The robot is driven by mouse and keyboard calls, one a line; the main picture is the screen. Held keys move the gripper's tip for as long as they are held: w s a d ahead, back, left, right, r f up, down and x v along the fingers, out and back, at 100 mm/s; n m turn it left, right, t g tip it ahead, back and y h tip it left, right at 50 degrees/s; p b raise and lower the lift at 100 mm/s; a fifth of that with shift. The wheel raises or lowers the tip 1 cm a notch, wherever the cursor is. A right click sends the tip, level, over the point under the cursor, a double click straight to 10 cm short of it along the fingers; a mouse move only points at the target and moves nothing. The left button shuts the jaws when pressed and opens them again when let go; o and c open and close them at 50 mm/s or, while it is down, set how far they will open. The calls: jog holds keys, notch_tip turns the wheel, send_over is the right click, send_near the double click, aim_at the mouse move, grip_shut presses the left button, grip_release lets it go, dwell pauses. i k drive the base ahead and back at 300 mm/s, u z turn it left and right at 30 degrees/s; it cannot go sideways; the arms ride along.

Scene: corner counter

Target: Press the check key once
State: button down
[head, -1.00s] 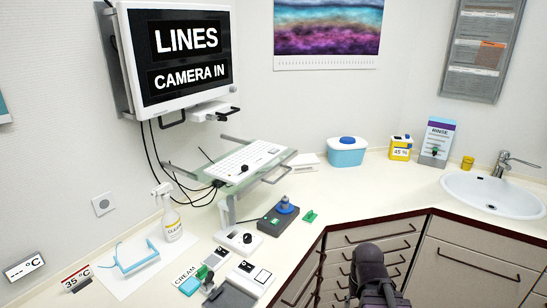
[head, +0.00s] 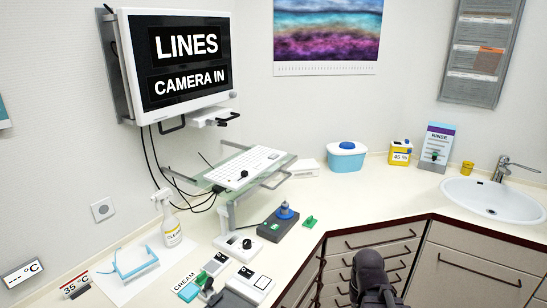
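My gripper (head: 372,292) is a dark shape at the bottom edge, in front of the drawers and apart from the counter things. Its fingers cannot be made out, so open or shut does not show. I cannot read a check mark on any key. Possible key-bearing things are a white box with a black knob (head: 239,244), a dark box with a blue knob (head: 279,225), and small white devices with dark parts (head: 251,282) at the front left. A white keyboard (head: 243,167) with a dark round piece on it lies on a glass shelf. The monitor (head: 183,61) reads "LINES" and "CAMERA IN".
A blue-lidded tub (head: 346,157), a yellow container (head: 400,152) and a sink (head: 490,201) are at the back and right. The counter (head: 345,196) is clear between the dark box and the tub.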

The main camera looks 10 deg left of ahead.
aim_at(272, 156)
jog(key=u, duration=0.1)
jog(key=i, duration=0.85)
jog(key=u, duration=0.55)
jog(key=k, duration=0.15)
jog(key=u, duration=0.9)
